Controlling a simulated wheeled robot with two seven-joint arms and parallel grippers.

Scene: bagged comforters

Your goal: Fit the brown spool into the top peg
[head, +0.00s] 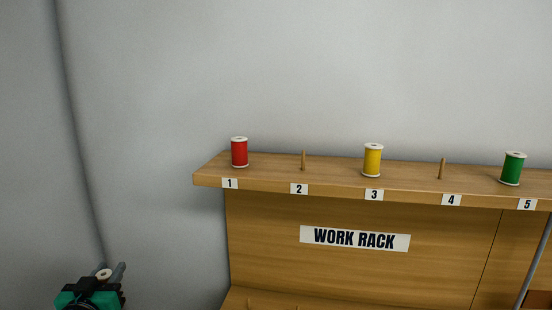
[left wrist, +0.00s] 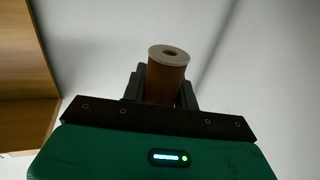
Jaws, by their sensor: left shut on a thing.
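The brown spool (left wrist: 165,80) is upright between the fingers of my left gripper (left wrist: 163,88) in the left wrist view. The gripper is shut on it. In the head view my left gripper (head: 107,272) is at the bottom left, left of the rack and lower than its top shelf, with the spool's pale end (head: 103,274) showing. The top shelf (head: 330,175) has bare wooden pegs at label 2 (head: 303,160) and label 4 (head: 442,169). My right gripper is not in view.
A red spool (head: 239,152) stands at label 1, a yellow spool (head: 372,160) at 3 and a green spool (head: 513,168) at 5. The WORK RACK panel (head: 270,265) is below the shelf. A lower shelf with peg tips shows at the bottom. The space left of the rack is clear.

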